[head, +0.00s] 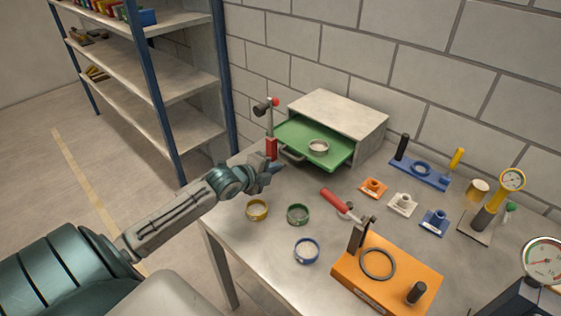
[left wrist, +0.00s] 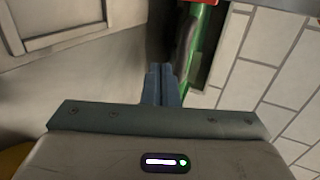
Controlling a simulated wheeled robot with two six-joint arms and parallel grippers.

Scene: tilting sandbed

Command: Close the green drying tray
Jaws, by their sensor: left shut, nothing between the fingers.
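The green drying tray (head: 308,142) is pulled out of the front of a grey box (head: 340,112) at the back of the bench. A small round dish (head: 318,146) sits on it, and a grey handle (head: 292,155) is on its front. My left gripper (head: 279,168) is shut and empty, just in front of the tray near the handle. I cannot tell if it touches it. In the left wrist view the shut fingers (left wrist: 162,84) point towards a green strip of the tray (left wrist: 197,45). My right gripper is not in view.
Yellow (head: 257,210), green (head: 298,214) and blue (head: 306,251) rings lie in front. An orange fixture (head: 385,282) is at the front right. A shelf rack (head: 150,90) stands beyond the bench's left edge.

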